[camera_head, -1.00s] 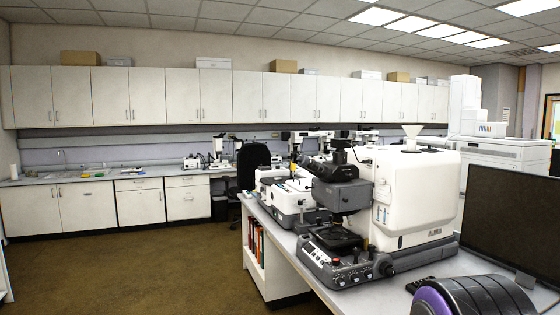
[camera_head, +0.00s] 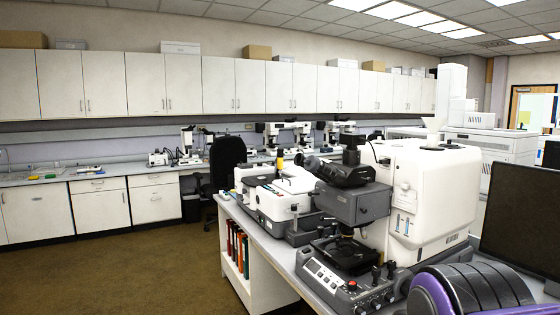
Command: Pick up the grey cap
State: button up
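I cannot make out a grey cap for certain; any small cap is too small to tell here. A microscope with a dark grey body (camera_head: 358,205), a black stage (camera_head: 347,254) and a control base stands on the near bench (camera_head: 283,256). A large white housing (camera_head: 440,192) is joined behind it on the right. A white and grey instrument (camera_head: 278,205) with a yellow part on top (camera_head: 280,159) stands to its left. A purple and dark grey part of my own arm (camera_head: 470,290) shows at the lower right. My gripper is not in view.
A black monitor (camera_head: 522,210) stands at the right. Binders (camera_head: 238,248) fill the shelf at the bench end. A black chair (camera_head: 224,170) stands by the back counter (camera_head: 110,174), which holds more microscopes. The brown floor (camera_head: 130,275) is clear at the left.

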aim_at(312, 163)
jog(key=i+j+z, duration=0.2)
jog(key=i+j, duration=0.5)
